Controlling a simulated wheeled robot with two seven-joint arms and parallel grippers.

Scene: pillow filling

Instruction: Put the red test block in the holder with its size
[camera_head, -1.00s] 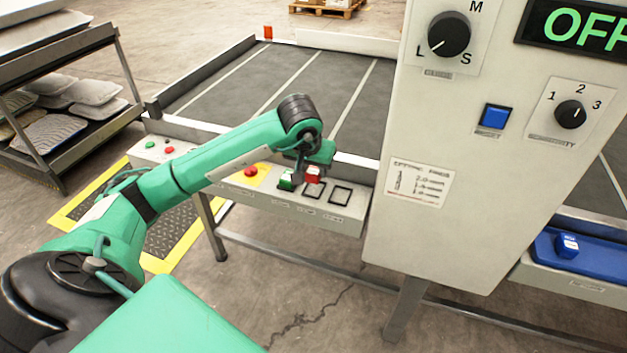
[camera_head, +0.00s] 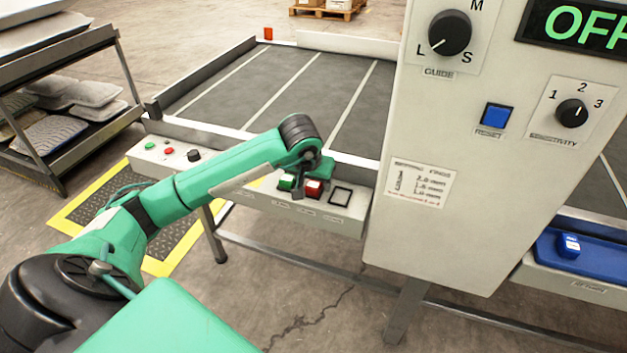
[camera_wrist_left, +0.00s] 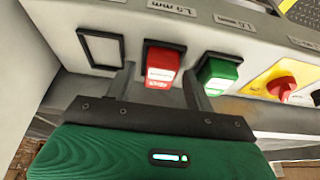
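The red test block (camera_head: 314,187) sits in the middle of three square holders on the console's front ledge. In the left wrist view the red block (camera_wrist_left: 163,65) shows a white label too small to read. My left gripper (camera_wrist_left: 160,76) has its fingers spread on either side of it, with a visible gap to each. In the head view the left gripper (camera_head: 306,183) is right at the block and partly covers it. A green block (camera_wrist_left: 217,73) stands in the neighbouring holder. The third holder (camera_wrist_left: 101,47) is an empty black frame. My right gripper is not in view.
A control panel (camera_head: 440,200) with knobs and an OFF display rises right of the holders. A red knob on yellow (camera_wrist_left: 282,87) sits beyond the green block. A blue block (camera_head: 568,246) lies in a blue tray (camera_head: 603,262) at the right. A dark conveyor table (camera_head: 280,85) lies behind.

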